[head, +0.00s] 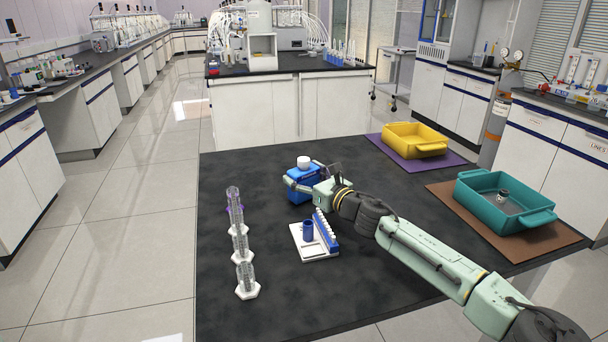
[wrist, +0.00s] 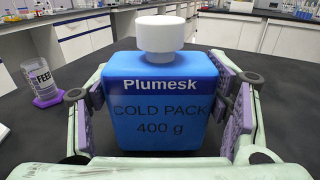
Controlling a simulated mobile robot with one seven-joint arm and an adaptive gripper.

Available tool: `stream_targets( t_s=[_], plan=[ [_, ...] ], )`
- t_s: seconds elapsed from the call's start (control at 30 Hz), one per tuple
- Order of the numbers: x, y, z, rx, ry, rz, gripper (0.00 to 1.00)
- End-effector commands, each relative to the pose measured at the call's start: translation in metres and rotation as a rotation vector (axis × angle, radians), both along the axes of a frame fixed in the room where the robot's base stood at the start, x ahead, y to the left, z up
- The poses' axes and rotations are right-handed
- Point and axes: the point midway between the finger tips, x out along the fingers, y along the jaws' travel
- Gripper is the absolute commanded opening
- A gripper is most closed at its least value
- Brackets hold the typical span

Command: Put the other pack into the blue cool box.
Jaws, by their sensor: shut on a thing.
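My gripper (head: 302,187) is shut on a blue cold pack (head: 304,177) near the far edge of the black table. In the wrist view the pack (wrist: 165,105) is upright between the finger pads, with a white cap and the label "Plumesk COLD PACK 400 g". Its underside is hidden, so I cannot tell whether it touches the table. A teal open box (head: 515,226) with handles stands on a brown mat at the right, with a small dark-and-white item (head: 503,194) inside. A yellow open box (head: 412,146) stands on a purple mat behind it. No plainly blue box shows.
Clear cylinders (head: 240,243) stand in a row at the table's left; one with a purple base is labelled "FEED" in the wrist view (wrist: 42,80). A white rack (head: 314,253) with a blue cup and several tubes sits mid-table. The front of the table is clear.

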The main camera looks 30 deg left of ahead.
Motion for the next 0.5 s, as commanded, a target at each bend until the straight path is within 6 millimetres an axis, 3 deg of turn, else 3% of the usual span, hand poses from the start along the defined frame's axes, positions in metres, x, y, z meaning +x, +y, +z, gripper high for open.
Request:
stream_targets(
  t_s=[0.33,0.37,0.5],
  plan=[
    [0.0000,0.0000,-0.0045,0.001,-0.003,0.001,0.27],
    [0.0000,0.0000,-0.0045,-0.001,-0.002,0.000,0.72],
    [0.0000,0.0000,-0.0039,0.000,-0.001,0.000,0.81]
  ],
)
